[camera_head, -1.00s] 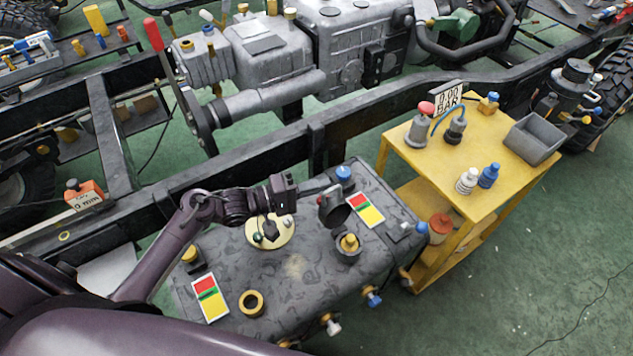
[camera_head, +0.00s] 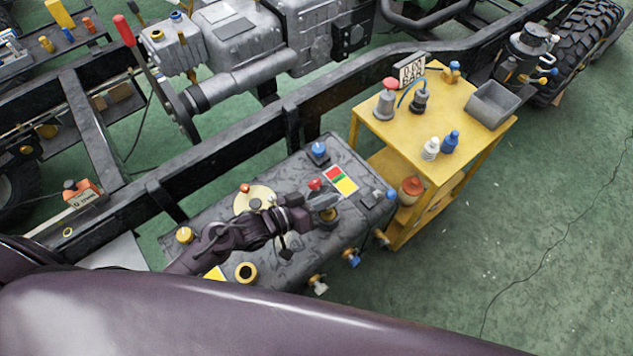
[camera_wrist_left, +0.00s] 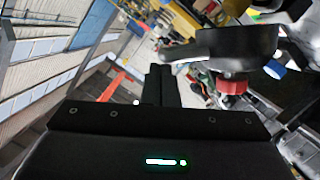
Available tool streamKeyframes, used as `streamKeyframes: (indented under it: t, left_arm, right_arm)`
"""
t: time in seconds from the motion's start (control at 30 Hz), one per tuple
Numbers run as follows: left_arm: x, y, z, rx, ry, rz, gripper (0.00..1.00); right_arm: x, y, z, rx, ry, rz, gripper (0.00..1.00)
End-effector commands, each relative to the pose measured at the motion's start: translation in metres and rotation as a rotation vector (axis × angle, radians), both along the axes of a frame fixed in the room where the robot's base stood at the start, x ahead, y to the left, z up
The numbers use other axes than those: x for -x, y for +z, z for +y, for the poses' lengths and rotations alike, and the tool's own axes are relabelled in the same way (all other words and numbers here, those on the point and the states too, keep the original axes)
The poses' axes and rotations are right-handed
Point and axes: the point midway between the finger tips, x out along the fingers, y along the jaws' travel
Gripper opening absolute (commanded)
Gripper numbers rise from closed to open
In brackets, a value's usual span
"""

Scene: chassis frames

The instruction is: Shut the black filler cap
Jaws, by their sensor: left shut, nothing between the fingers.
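The black filler cap with its red knob (camera_head: 315,184) is on the dark grey tank (camera_head: 345,152), left of a red, green and yellow label. In the left wrist view the cap (camera_wrist_left: 235,45) is a dark disc with a red knob, to the right of my fingers. It looks raised rather than flat on its neck. My left gripper (camera_head: 326,202) is shut and empty, right beside the cap. It hides most of the filler neck, and I cannot tell whether it touches the cap. In the left wrist view the fingers (camera_wrist_left: 161,85) are together. My right gripper is out of view.
A blue cap (camera_head: 318,150), a cream disc and yellow fittings (camera_head: 246,271) stand on the tank. A yellow cart (camera_head: 440,110) with bottles and a grey bin (camera_head: 494,104) stands to the right. A chassis rail (camera_head: 230,135) runs behind. Green floor is clear at right.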

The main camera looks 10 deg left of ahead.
Motion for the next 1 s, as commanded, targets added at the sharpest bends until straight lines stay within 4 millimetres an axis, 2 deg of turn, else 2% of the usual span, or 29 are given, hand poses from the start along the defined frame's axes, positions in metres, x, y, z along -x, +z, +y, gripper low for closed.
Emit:
streamKeyframes:
  t: [0.3,0.7,1.0]
  left_arm:
    - [0.022,-0.026,-0.028,-0.235,-0.002,-0.182,0.00]
    - [0.038,-0.062,-0.048,-0.493,-0.001,-0.386,0.00]
    - [0.042,-0.077,-0.054,-0.529,0.000,-0.414,0.00]
  right_arm:
    - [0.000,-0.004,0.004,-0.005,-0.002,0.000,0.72]
    - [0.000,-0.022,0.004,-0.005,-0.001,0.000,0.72]
    - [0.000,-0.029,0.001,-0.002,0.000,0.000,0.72]
